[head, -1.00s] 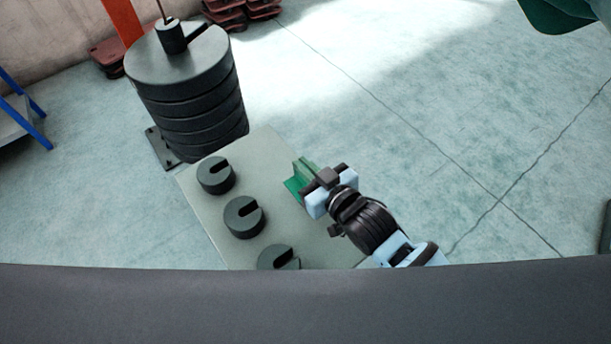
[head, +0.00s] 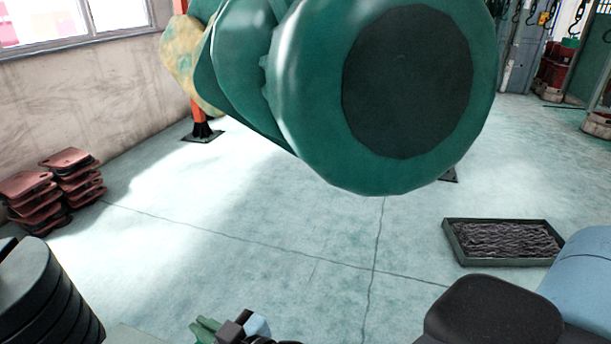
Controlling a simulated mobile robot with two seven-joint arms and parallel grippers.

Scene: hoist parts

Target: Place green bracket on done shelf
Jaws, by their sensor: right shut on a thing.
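The green bracket (head: 205,329) shows at the bottom edge of the head view, partly cut off by the frame. My right gripper (head: 228,328) is shut on it, just to its right. Most of the gripper is below the picture. No shelf can be made out in this view. My left gripper is not in view.
A large green hoist body (head: 320,90) hangs across the top middle. Black stacked weights (head: 45,295) stand at the lower left, red stacked plates (head: 55,188) at the left. A tray of chain (head: 503,241) lies on the floor at right. The middle floor is clear.

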